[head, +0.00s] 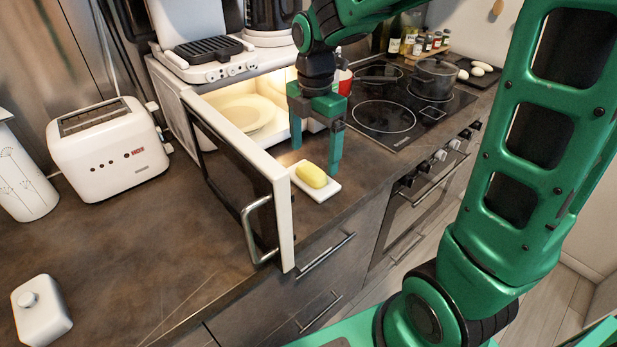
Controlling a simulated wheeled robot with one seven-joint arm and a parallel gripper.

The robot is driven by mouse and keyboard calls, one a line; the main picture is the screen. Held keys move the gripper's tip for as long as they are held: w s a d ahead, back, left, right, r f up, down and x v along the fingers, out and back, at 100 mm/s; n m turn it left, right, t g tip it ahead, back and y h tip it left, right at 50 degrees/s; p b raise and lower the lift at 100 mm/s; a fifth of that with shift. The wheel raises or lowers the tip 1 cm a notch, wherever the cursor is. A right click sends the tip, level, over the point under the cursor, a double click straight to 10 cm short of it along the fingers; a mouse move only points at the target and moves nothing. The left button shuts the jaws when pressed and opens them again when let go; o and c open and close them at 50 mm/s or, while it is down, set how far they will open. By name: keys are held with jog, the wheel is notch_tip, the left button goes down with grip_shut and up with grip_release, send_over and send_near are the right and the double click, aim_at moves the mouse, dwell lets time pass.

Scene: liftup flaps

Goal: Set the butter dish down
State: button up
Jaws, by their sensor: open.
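The butter dish is a small white plate (327,191) with a yellow block of butter (311,175) on it. It lies flat on the brown counter, just right of the open microwave door (277,205). My gripper (315,160) points down over the dish's far side, its green fingers spread apart. The fingers stand to either side with nothing held between them. I cannot tell whether a fingertip touches the dish. A white lid with a knob (42,311) sits apart at the lower left.
The lit microwave (215,75) stands open with a plate (240,114) inside; its door juts toward the counter's front edge. A white toaster (104,148) is at left. The cooktop (400,110) and a pot (434,78) are at right. Counter left of the door is largely clear.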

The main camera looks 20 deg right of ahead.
aim_at(311, 169)
jog(key=f, duration=0.5)
jog(key=shift+a, duration=0.25)
jog(key=shift+w, duration=0.1)
jog(key=c, duration=1.5)
jog(key=shift+c, duration=0.2)
